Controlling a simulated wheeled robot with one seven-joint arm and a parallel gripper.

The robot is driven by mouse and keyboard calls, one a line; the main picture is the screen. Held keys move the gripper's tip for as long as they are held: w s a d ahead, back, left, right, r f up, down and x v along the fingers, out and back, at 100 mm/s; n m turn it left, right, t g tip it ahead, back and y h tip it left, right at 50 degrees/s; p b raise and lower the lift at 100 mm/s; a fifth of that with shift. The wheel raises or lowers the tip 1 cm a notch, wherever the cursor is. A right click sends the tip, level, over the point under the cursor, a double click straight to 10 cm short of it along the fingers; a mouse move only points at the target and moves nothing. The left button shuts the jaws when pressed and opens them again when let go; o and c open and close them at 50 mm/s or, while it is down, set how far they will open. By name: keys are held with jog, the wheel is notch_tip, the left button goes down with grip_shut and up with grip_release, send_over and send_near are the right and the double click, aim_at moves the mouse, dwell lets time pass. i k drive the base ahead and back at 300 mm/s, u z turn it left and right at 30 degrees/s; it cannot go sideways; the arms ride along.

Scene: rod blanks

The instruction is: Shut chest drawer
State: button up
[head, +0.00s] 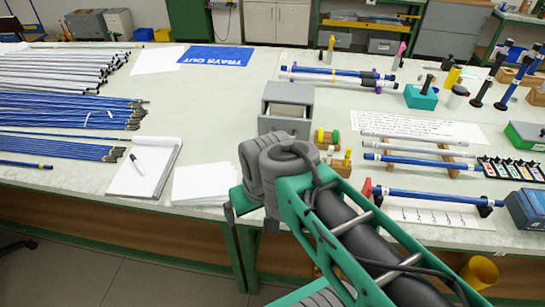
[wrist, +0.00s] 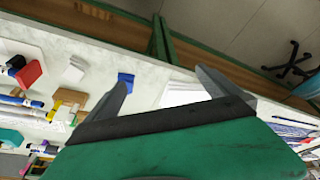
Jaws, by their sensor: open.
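The small grey chest (head: 288,92) stands on the bench near the middle of the head view. Its drawer (head: 285,127) is pulled out toward me, with its pale inside showing. My gripper (head: 240,208) is low at the bench's front edge, nearer to me than the chest and apart from it, mostly hidden behind my wrist. In the wrist view my gripper (wrist: 165,80) is open, with two grey fingers spread and nothing between them. I cannot make out the chest in the wrist view.
White sheets (head: 203,184) and a notepad (head: 145,168) with a pen lie to the left. Blue rods (head: 60,110) fill the left side. Rods on rests (head: 430,196) lie at right. Bare bench shows left of the chest.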

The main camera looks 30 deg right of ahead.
aim_at(291, 118)
jog(key=z, duration=0.1)
jog(key=k, duration=0.5)
jog(key=u, duration=0.8)
jog(key=i, duration=1.05)
jog(key=z, duration=0.7)
